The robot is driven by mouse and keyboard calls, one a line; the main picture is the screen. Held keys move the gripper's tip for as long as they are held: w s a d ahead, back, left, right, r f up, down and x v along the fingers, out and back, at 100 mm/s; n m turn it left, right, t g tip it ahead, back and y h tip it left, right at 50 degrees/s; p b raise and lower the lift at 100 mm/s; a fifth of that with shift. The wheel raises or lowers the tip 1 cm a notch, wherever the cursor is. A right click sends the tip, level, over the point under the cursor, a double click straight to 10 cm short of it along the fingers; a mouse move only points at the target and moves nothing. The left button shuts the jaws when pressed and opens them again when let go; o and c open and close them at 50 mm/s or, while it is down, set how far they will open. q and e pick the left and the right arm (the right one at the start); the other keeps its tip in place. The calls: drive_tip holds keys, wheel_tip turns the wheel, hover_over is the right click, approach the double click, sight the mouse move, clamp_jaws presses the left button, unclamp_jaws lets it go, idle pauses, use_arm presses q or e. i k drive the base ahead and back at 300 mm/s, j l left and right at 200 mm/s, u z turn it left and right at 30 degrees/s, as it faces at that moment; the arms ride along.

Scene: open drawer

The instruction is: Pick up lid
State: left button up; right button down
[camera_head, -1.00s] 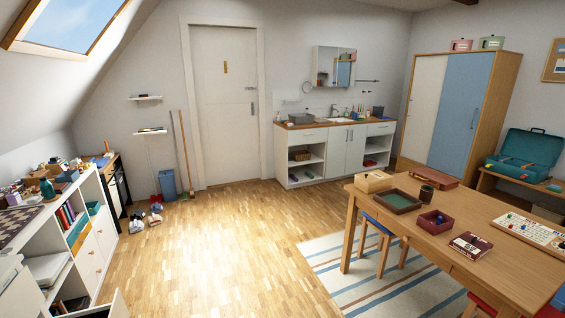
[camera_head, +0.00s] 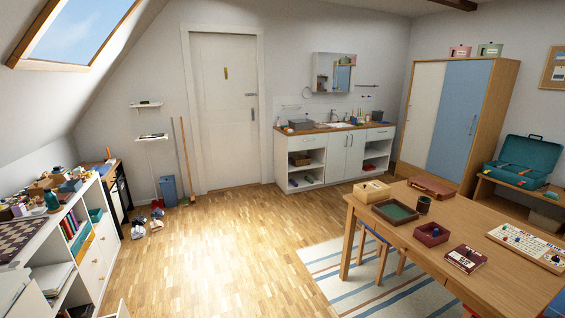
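I cannot tell which thing is the lid. On the wooden table (camera_head: 460,222) at the right are a light wooden box (camera_head: 372,191), a shallow tray with a green inside (camera_head: 395,212), a dark red open box (camera_head: 431,234) and a flat reddish-brown case (camera_head: 431,187). Two lidded tins, one pink (camera_head: 460,51) and one green (camera_head: 490,49), stand on top of the wardrobe. Neither of my grippers is in view.
A cluttered white shelf (camera_head: 70,245) stands along the left wall. A counter (camera_head: 335,127) with a sink and a closed door (camera_head: 224,110) are at the back. Bare wooden floor (camera_head: 215,250) lies between shelf and table. A striped rug (camera_head: 345,275) lies beneath the table.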

sight(464, 257)
drive_tip(key=z, duration=1.5)
